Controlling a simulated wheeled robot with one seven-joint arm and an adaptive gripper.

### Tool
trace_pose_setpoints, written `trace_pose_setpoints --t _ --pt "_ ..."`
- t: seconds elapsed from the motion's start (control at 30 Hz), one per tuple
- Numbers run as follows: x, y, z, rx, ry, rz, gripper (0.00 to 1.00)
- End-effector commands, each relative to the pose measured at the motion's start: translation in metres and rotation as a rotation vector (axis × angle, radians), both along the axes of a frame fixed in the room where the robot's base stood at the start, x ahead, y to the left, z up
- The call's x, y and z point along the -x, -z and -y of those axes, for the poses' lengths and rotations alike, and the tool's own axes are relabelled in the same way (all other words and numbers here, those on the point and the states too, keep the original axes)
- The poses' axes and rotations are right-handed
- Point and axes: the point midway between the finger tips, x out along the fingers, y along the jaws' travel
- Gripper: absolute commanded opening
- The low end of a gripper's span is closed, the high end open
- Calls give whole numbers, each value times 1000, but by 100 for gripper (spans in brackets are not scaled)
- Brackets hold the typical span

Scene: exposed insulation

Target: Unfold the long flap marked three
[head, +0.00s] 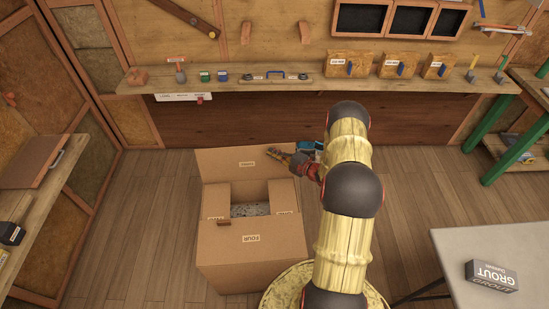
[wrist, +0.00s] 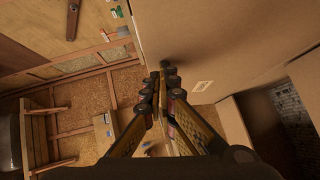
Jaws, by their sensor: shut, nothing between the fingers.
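The open cardboard box (head: 250,250) stands on the floor, with a flap labelled FOUR at its front. Its long back flap (head: 225,165) stands raised, with a small label too blurred to read surely. This flap also fills the upper right of the wrist view (wrist: 215,45), label showing. Two short side flaps (head: 216,202) (head: 283,195) flank the opening. My gripper (head: 272,152) is shut and empty at the back flap's right part. In the wrist view its fingertips (wrist: 165,72) are close beside the cardboard; I cannot tell whether they touch.
Grey speckled contents (head: 250,209) show inside the box. A wall shelf (head: 320,83) with small boxes and tools runs behind. A blue item (head: 308,147) is partly hidden behind my gripper. A grey table (head: 480,245) stands at right, a wooden bench (head: 45,200) at left. Floor left of the box is clear.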

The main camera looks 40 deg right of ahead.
Motion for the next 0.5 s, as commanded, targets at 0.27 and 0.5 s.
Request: trace_pose_setpoints --t 0.27,0.5 --pt "-16 3 10 2 0 2 0" --pt "-19 3 12 2 0 4 0"
